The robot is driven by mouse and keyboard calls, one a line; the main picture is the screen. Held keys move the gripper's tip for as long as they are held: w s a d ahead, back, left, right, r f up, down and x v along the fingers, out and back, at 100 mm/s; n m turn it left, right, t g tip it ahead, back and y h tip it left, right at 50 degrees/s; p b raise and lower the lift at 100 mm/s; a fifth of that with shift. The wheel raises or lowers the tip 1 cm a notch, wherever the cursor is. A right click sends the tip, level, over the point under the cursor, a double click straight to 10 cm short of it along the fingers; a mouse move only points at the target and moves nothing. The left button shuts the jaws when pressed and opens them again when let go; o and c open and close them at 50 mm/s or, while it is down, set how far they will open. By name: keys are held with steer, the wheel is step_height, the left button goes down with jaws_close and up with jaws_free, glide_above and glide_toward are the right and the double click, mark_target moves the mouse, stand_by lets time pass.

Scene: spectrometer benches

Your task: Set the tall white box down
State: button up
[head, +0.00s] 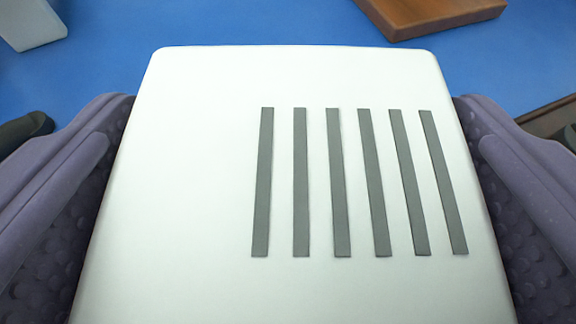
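The tall white box (200,180) fills the middle of the head view, with several dark grey slots on its facing side. The purple-grey padded fingers of my gripper (296,190) stand on its left and right sides and appear to press against it. My gripper is shut on the box. The box's lower end is cut off by the bottom of the view, and I cannot tell whether it touches a surface.
A blue surface (270,22) lies behind the box. A brown wooden block (430,14) is at the top right, and part of a white object (32,24) is at the top left. Blue surface shows bare between them. A dark edge shows at the far right.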

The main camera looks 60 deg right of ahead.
steer(key=o, duration=1.5)
steer(key=shift+f, duration=0.1)
